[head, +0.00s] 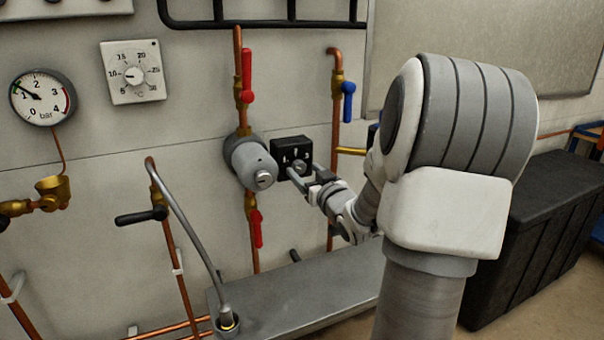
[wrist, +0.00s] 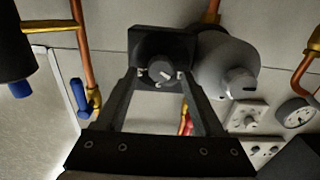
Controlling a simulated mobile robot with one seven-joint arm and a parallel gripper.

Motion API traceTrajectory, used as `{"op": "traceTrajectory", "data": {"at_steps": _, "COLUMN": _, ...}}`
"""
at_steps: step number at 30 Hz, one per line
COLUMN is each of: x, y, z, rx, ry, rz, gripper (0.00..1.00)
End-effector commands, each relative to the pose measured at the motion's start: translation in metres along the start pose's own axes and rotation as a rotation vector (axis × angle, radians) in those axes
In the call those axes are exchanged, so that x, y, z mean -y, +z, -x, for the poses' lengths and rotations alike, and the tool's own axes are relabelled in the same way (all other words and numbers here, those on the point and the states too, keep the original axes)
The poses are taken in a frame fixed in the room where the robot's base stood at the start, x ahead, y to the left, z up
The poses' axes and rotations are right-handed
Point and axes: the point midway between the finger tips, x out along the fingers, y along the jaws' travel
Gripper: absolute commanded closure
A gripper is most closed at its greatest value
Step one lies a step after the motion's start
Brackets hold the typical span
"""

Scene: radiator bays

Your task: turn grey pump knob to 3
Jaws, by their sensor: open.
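The grey pump knob (wrist: 160,72) is a small round dial with a white pointer mark, set on a black control box (wrist: 148,45). In the head view the box (head: 291,148) sits right of the grey pump body (head: 251,162), with the knob (head: 299,166) partly behind my fingers. My gripper (head: 297,172) is open, its fingers reaching to the box. In the wrist view my gripper (wrist: 158,78) has one finger on either side of the knob; contact is not clear.
Copper pipes with red levers (head: 247,75) run above and below the pump. A blue lever (head: 348,100) is to the right. A pressure gauge (head: 43,97) and a thermostat dial (head: 133,72) are at left. A grey ledge (head: 290,300) lies below, with a flexible lamp (head: 226,318).

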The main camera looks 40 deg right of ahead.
Motion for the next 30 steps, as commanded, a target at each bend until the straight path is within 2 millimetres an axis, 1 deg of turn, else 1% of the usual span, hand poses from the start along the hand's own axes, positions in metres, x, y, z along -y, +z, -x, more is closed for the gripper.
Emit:
{"op": "traceTrajectory", "data": {"at_steps": 3, "x": 0.0007, "y": 0.0004, "z": -0.0105, "rx": -0.001, "ry": -0.001, "rz": -0.002, "gripper": 0.30}}
{"op": "traceTrajectory", "data": {"at_steps": 6, "x": 0.0009, "y": 0.0003, "z": -0.0141, "rx": 0.000, "ry": -0.001, "rz": -0.002, "gripper": 0.30}}
{"op": "traceTrajectory", "data": {"at_steps": 14, "x": 0.0006, "y": -0.0003, "z": -0.0147, "rx": 0.000, "ry": -0.001, "rz": -0.001, "gripper": 0.30}}
{"op": "traceTrajectory", "data": {"at_steps": 15, "x": 0.0006, "y": -0.0003, "z": -0.0146, "rx": 0.000, "ry": -0.001, "rz": -0.001, "gripper": 0.37}}
{"op": "traceTrajectory", "data": {"at_steps": 17, "x": 0.0006, "y": -0.0003, "z": -0.0146, "rx": 0.000, "ry": -0.001, "rz": -0.001, "gripper": 0.48}}
{"op": "traceTrajectory", "data": {"at_steps": 18, "x": 0.0005, "y": -0.0003, "z": -0.0145, "rx": 0.000, "ry": -0.001, "rz": -0.001, "gripper": 0.55}}
{"op": "traceTrajectory", "data": {"at_steps": 20, "x": 0.0005, "y": -0.0003, "z": -0.0145, "rx": 0.000, "ry": -0.001, "rz": -0.001, "gripper": 0.66}}
{"op": "traceTrajectory", "data": {"at_steps": 21, "x": 0.0005, "y": -0.0003, "z": -0.0145, "rx": 0.000, "ry": -0.001, "rz": -0.001, "gripper": 0.73}}
{"op": "traceTrajectory", "data": {"at_steps": 25, "x": 0.0005, "y": -0.0003, "z": -0.0144, "rx": 0.000, "ry": -0.001, "rz": -0.001, "gripper": 0.97}}
{"op": "traceTrajectory", "data": {"at_steps": 26, "x": 0.0005, "y": -0.0003, "z": -0.0144, "rx": 0.000, "ry": -0.001, "rz": -0.001, "gripper": 1.00}}
{"op": "traceTrajectory", "data": {"at_steps": 30, "x": 0.0005, "y": -0.0003, "z": -0.0143, "rx": 0.000, "ry": -0.001, "rz": -0.002, "gripper": 1.00}}
